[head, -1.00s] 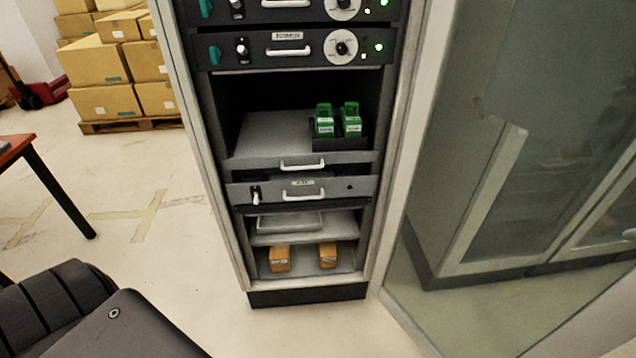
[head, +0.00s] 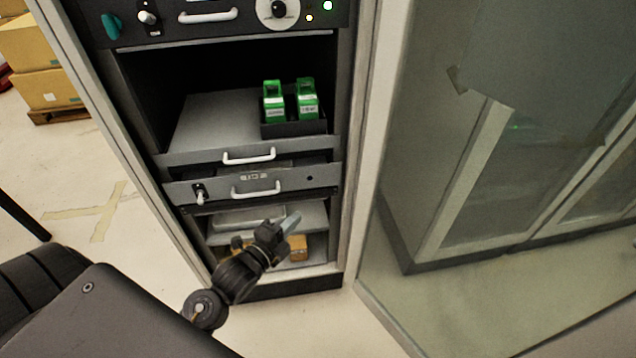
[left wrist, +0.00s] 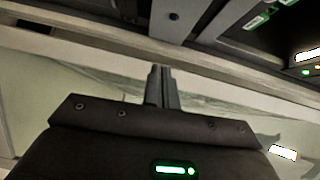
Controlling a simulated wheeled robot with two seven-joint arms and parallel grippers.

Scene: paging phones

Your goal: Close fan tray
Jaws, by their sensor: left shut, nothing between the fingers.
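A grey drawer front with a small label, a lever at its left end and a white handle, which I take to be the fan tray (head: 288,184), sits mid-height in the rack. It looks pulled a little forward; the label is too blurred to read. Part of a grey panel with a dark round spot (left wrist: 174,28) shows in the left wrist view. My left gripper (head: 291,222) is shut and empty, in front of the lower shelves, below the drawer front and apart from it. Its fingers (left wrist: 160,80) also show together in the left wrist view. My right gripper is not in view.
Above is a grey shelf tray (head: 205,125) with a white handle and two green modules (head: 290,100). Below are shelves with an orange-brown box (head: 299,247), another partly hidden by my arm. A glass-fronted cabinet (head: 500,180) stands at right. Cardboard boxes (head: 40,60) stand far left.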

